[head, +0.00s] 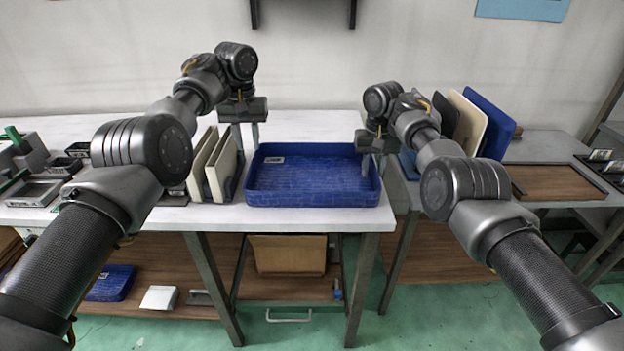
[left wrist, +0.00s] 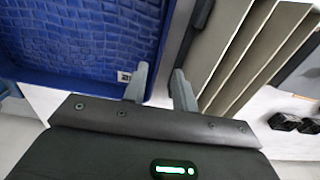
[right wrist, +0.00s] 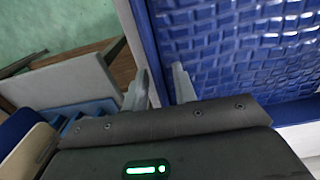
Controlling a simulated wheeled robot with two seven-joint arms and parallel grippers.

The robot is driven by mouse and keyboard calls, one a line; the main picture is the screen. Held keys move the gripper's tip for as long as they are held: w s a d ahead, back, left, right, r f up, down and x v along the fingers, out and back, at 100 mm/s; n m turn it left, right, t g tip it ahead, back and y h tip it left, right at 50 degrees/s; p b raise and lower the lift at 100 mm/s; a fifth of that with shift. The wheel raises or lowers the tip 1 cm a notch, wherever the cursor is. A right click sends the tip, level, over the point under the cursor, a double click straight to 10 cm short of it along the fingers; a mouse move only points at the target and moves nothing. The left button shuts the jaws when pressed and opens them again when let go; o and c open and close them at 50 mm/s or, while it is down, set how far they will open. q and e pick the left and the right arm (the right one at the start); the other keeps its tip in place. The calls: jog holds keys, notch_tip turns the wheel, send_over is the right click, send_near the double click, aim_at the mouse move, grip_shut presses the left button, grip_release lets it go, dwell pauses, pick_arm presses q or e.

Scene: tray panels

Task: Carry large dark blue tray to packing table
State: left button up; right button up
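The large dark blue tray (head: 312,196) lies flat on the white table, with a small white label at its inner back left. My left gripper (head: 247,134) is at the tray's left wall, fingers pointing down. In the left wrist view its fingers (left wrist: 160,85) stand apart, one on each side of the wall. My right gripper (head: 367,162) is at the tray's right wall. In the right wrist view its fingers (right wrist: 161,80) also stand apart on either side of that wall. Contact of the fingers with the walls is hard to make out.
Upright beige panels (head: 221,165) stand close to the tray's left. A second table (head: 555,150) on the right carries upright panels (head: 492,120) and a brown tray (head: 552,182). Small bins and parts (head: 40,190) are at the far left. A lower shelf holds a box (head: 290,255).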

jog(key=shift+w, duration=0.1)
notch_tip(320, 180, up, 12)
dwell(0.6)
jog(key=shift+f, duration=0.1)
